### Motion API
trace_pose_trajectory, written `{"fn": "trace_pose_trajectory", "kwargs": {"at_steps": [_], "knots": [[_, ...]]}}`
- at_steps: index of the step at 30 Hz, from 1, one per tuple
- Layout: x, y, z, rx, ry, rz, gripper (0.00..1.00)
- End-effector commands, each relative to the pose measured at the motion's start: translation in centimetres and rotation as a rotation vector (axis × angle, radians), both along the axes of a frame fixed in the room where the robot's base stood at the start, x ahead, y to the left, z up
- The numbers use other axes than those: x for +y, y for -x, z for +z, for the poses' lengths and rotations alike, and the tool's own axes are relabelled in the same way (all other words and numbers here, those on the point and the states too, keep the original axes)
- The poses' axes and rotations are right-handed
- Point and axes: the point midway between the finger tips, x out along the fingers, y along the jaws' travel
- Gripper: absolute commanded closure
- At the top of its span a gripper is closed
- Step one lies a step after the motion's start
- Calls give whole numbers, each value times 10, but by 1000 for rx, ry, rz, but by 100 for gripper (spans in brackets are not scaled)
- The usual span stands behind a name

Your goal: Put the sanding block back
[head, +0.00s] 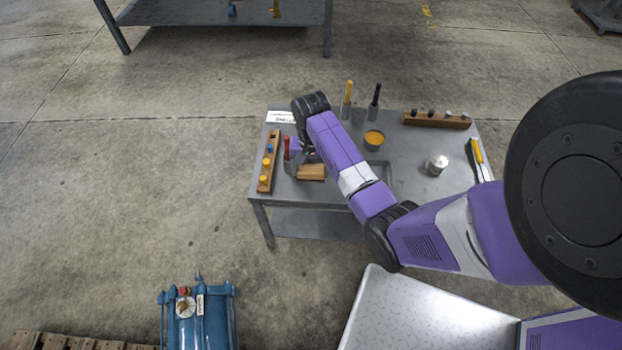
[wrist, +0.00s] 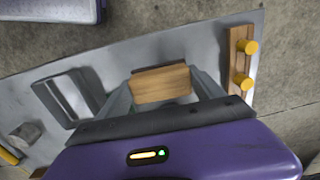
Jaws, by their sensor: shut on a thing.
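The sanding block (head: 311,172) is a light wooden block near the front left of the grey worktable (head: 415,183). In the wrist view the block (wrist: 160,84) sits between the two fingers of my gripper (wrist: 164,94), which is shut on it. In the head view my gripper (head: 309,157) is partly hidden behind my own arm. The block looks close to the tabletop; I cannot tell whether it touches. A shallow grey rectangular tray (wrist: 68,98) lies beside it on the table, and it looks empty.
A wooden rack with yellow and blue pegs (head: 268,162) stands along the left edge. A red-handled tool (head: 287,146) stands just left of my gripper. A tin of orange stuff (head: 374,139), a silver can (head: 436,164) and a back-right peg rack (head: 437,120) stand further right.

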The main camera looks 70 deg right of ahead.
Motion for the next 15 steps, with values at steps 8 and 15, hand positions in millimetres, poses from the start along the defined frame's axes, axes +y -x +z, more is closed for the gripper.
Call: {"fn": "trace_pose_trajectory", "kwargs": {"at_steps": [8, 15], "knots": [[0, 1, -30, 3, -2, 0, 56], [0, 0, -44, 0, 1, 0, 56]]}}
